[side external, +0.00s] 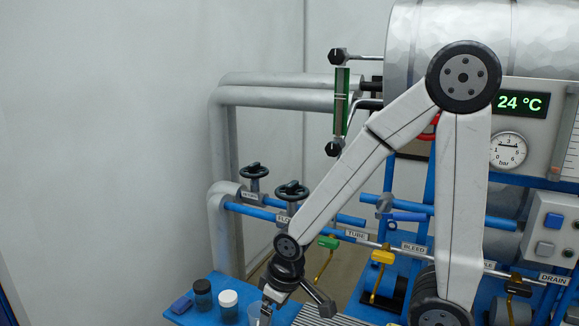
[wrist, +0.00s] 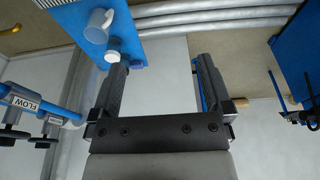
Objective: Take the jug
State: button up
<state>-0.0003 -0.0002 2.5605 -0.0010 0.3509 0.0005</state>
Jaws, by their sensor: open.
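The jug is a clear, pale vessel with a handle. In the wrist view the jug (wrist: 97,27) stands on the blue bench at the upper left, beyond and left of the left finger. In the side view the jug (side external: 254,313) shows at the bottom edge, partly cut off and close to one finger. My gripper (side external: 297,309) points downward there with its fingers spread. In the wrist view my gripper (wrist: 162,64) is wide open, with nothing between the fingers. The jug is outside the gap; I cannot tell whether a finger touches it.
A white-lidded jar (side external: 228,299), a dark jar (side external: 203,293) and a blue block (side external: 181,305) stand left of the jug on the blue bench (side external: 188,318). Valve handwheels (side external: 291,190), blue pipes and the yellow-handled valve (side external: 382,257) crowd the space behind my arm.

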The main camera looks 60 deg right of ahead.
jog(key=c, duration=0.5)
jog(key=shift+w, duration=0.1)
jog(key=w+d+f+m+y, duration=0.3)
jog(key=w+d+f+m, duration=0.3)
jog(key=w+d+f, duration=0.4)
jog(key=w+d+f+m+t, duration=0.1)
jog(key=w+d+f+m, duration=0.1)
jog(key=d+f, duration=0.3)
jog(key=w+d+f+m+t, duration=0.2)
jog(key=d+f, duration=0.4)
jog(key=f, duration=0.6)
jog(key=shift+w+f+m, duration=0.35)
jog(key=shift+w+m, duration=0.4)
jog(key=shift+m, duration=0.25)
jog(key=shift+a, duration=0.1)
